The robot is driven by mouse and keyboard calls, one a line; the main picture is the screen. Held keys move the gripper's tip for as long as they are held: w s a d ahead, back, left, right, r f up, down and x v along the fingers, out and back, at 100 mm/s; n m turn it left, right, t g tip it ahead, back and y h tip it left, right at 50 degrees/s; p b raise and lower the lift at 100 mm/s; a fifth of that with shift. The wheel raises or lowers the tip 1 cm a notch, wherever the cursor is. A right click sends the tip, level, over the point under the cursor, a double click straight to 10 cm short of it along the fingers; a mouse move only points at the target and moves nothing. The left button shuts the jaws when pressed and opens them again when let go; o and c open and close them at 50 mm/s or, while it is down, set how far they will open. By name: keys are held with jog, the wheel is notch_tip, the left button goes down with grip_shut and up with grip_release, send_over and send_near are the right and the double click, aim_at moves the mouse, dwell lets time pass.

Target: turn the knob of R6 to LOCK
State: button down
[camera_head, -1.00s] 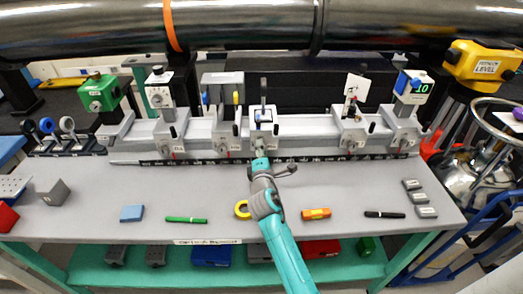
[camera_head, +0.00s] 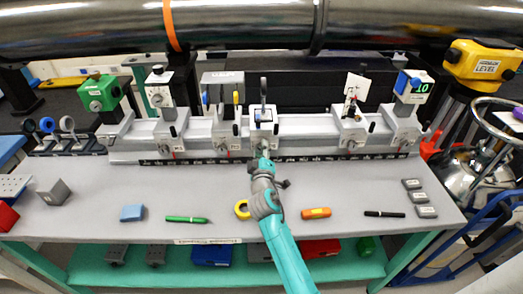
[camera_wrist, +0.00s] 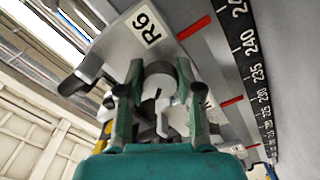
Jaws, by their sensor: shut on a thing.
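The R6 carrier (camera_head: 263,130) sits on the rail near the middle of the bench. Its R6 label (camera_wrist: 143,25) shows in the wrist view, tilted. The grey knob (camera_wrist: 159,82) is on the carrier's front face, between my two fingers. My gripper (camera_wrist: 160,76) is shut on the knob, one finger on each side. In the head view my gripper (camera_head: 263,158) reaches the carrier's front and hides the knob. No LOCK marking is readable, so the knob's setting cannot be told.
Other carriers stand on the rail on both sides, including one with a green head (camera_head: 100,93). A black scale strip (camera_wrist: 252,75) runs along the rail. A yellow tape ring (camera_head: 241,209), a green pen (camera_head: 187,219) and an orange item (camera_head: 316,213) lie on the bench.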

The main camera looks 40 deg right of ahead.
jog(key=shift+f+m, duration=0.1)
jog(key=shift+m, duration=2.2)
jog(key=c, duration=0.7)
grip_release()
jog(key=shift+c, duration=0.2)
jog(key=shift+a, duration=0.1)
jog(key=v, duration=1.2)
